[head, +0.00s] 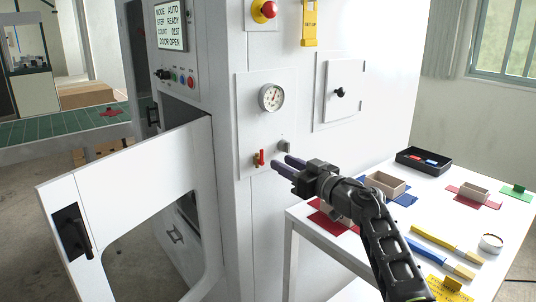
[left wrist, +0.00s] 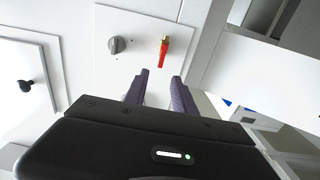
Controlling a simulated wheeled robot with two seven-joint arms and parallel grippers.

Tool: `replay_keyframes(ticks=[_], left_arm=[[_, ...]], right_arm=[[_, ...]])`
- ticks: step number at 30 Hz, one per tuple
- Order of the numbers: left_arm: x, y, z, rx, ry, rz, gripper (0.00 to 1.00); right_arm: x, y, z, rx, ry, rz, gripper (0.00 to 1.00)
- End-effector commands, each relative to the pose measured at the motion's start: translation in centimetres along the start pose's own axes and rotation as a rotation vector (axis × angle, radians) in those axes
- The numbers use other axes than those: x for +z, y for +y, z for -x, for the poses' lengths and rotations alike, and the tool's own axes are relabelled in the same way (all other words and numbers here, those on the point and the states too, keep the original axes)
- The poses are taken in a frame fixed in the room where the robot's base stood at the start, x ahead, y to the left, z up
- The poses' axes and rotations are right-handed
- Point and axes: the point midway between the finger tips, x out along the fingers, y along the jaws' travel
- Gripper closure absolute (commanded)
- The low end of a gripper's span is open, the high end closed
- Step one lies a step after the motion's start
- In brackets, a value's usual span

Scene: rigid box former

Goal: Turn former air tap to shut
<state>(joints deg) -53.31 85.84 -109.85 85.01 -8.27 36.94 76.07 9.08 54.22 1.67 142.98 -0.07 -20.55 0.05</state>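The former's air tap (head: 259,158) has a small red handle and sits on the white panel below a round pressure gauge (head: 271,97). The handle looks roughly upright in the head view. The tap also shows in the left wrist view (left wrist: 163,51), beyond the fingertips. A grey knob (head: 285,146) is just right of the tap; it is left of it in the left wrist view (left wrist: 117,45). My left gripper (head: 283,165) is open and empty, with its dark fingers pointing at the panel, apart from the tap. It also shows in the left wrist view (left wrist: 160,76). My right gripper is not in view.
The former's white door (head: 150,165) stands open at the left. A display (head: 170,25) reads "DOOR OPEN". A small hatch with a black knob (head: 339,92) is right of the gauge. A white table (head: 450,215) with trays and brushes stands at the right.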

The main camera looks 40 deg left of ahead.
Motion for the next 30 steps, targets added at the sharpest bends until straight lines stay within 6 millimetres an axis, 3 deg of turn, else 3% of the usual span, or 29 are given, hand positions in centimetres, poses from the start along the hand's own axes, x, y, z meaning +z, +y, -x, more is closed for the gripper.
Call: replay_keyframes(ticks=[8, 22, 30], left_arm=[[0.0, 0.0, -0.9, -0.001, -0.002, -0.002, 0.68], [0.0, -0.1, -7.3, -0.001, -0.002, -0.003, 0.68], [0.1, 0.0, -7.9, 0.002, -0.002, -0.002, 0.68]], right_arm=[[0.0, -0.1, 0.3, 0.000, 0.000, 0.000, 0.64], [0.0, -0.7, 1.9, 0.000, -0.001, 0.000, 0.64], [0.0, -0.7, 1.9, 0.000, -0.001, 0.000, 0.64]])
